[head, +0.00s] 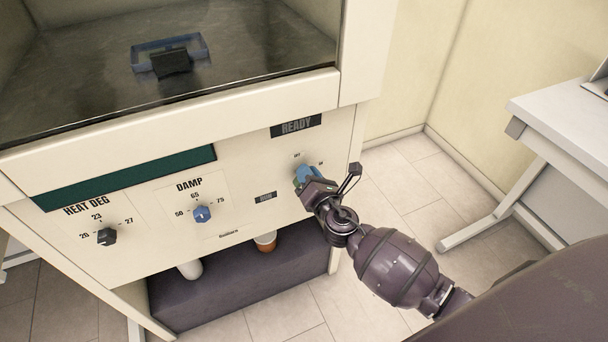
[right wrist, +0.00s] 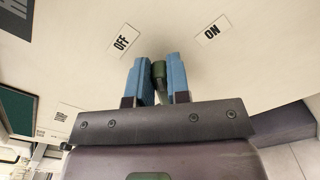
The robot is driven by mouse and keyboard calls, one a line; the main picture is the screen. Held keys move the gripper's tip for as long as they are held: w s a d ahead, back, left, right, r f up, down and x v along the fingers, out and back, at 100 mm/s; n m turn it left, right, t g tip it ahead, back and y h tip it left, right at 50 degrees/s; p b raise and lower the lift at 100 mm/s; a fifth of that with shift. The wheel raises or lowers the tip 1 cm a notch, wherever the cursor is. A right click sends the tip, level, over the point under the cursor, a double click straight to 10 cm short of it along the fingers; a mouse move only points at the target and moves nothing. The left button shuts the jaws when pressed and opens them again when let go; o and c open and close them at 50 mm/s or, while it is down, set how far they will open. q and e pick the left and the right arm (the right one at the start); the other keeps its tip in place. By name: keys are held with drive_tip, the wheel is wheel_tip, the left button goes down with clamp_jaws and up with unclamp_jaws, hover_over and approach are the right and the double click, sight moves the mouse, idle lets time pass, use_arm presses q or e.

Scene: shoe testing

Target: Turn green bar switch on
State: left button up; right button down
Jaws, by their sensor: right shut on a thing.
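The green bar switch (right wrist: 159,72) shows in the right wrist view between the two blue fingers of my right gripper (right wrist: 160,78). The gripper is shut on it. The bar's tip points between the OFF label (right wrist: 123,40) and the ON label (right wrist: 211,29). In the head view my right gripper (head: 307,176) is at the right end of the machine's front panel, and it mostly hides the switch. My left gripper is not in view.
A READY display (head: 296,126) is above the switch. A white table (head: 565,125) stands at the right, with open floor between.

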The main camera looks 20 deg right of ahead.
drive_tip(key=m+b, duration=0.1)
drive_tip(key=m, duration=0.2)
drive_tip(key=f+m+b, duration=0.1)
drive_tip(key=m, duration=0.6)
drive_tip(key=shift+d+f+b, duration=0.4)
drive_tip(key=shift+m, duration=0.4)
